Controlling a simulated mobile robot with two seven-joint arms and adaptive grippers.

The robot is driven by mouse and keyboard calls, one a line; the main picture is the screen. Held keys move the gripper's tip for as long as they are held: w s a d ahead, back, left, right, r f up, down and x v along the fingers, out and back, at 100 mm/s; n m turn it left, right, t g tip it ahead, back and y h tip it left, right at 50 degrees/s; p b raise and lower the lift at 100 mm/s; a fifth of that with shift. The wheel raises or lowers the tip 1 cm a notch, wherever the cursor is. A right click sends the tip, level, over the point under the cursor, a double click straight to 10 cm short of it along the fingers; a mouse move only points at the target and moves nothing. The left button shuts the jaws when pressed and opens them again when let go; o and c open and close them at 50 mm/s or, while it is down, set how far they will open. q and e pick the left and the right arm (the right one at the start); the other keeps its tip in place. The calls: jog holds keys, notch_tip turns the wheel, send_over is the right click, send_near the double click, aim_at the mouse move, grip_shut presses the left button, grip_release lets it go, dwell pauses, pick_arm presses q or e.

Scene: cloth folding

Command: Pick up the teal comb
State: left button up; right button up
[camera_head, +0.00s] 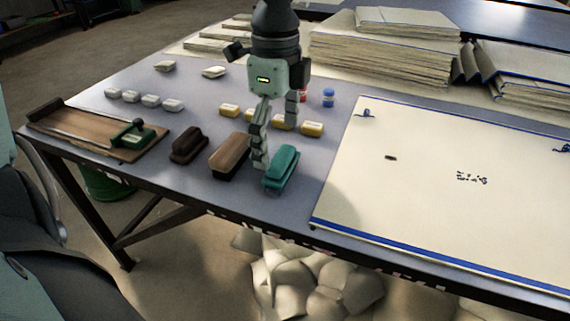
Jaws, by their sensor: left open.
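The teal comb (282,168) is a chunky, long teal piece. It lies near the table's front edge, left of the white board. My left gripper (276,142) hangs over the table with its fingers pointing down and spread open. One finger comes down just left of the comb, between it and a brown wooden brush (230,155). The other finger is farther back, above the yellow blocks. The jaws hold nothing. Whether the near finger touches the comb or the brush, I cannot tell. My right gripper is not in view.
A dark brown brush (188,145) and a wooden clipboard-like board (97,132) lie farther left. Yellow blocks (312,129) and a blue-capped bottle (328,97) stand behind the comb. A large white board (430,190) covers the right. Stacked cloths (380,55) lie at the back.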

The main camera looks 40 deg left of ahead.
aim_at(282, 156)
pick_arm(q)
jog(key=f, duration=0.3)
jog(key=f+b, duration=0.1)
jog(key=f, duration=0.1)
jog(key=shift+w+d+f, duration=0.1)
jog(key=shift+w+d, duration=0.1)
jog(key=shift+w, duration=0.05)
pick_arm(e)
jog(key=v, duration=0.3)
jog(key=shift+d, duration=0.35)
pick_arm(q)
jog(key=shift+c, duration=0.5)
jog(key=c, duration=0.9)
